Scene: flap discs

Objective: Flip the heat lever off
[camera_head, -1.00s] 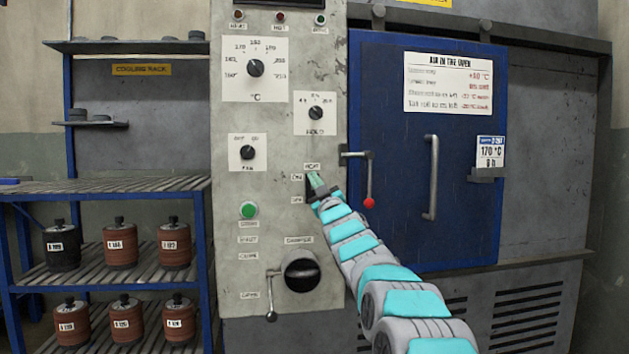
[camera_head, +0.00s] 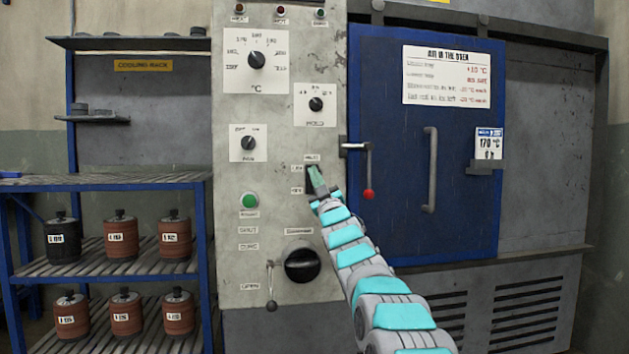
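The heat lever's dark mount (camera_head: 310,172) is on the grey control panel (camera_head: 225,120), under a small HEAT label, with an upper and a lower position label at its left. My gripper (camera_head: 317,182) is at this mount, its greenish narrow tip over it. The lever itself is mostly hidden behind the tip, so I cannot tell its position or whether the tip touches it. The fingers look close together, but whether they are shut on anything is unclear.
Dials sit above. A green button (camera_head: 249,201) and a black damper knob (camera_head: 302,265) are lower. The blue oven door (camera_head: 395,130) has a red-tipped latch handle (camera_head: 368,180) close to my arm's right. A rack (camera_head: 110,180) with several labelled canisters stands left.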

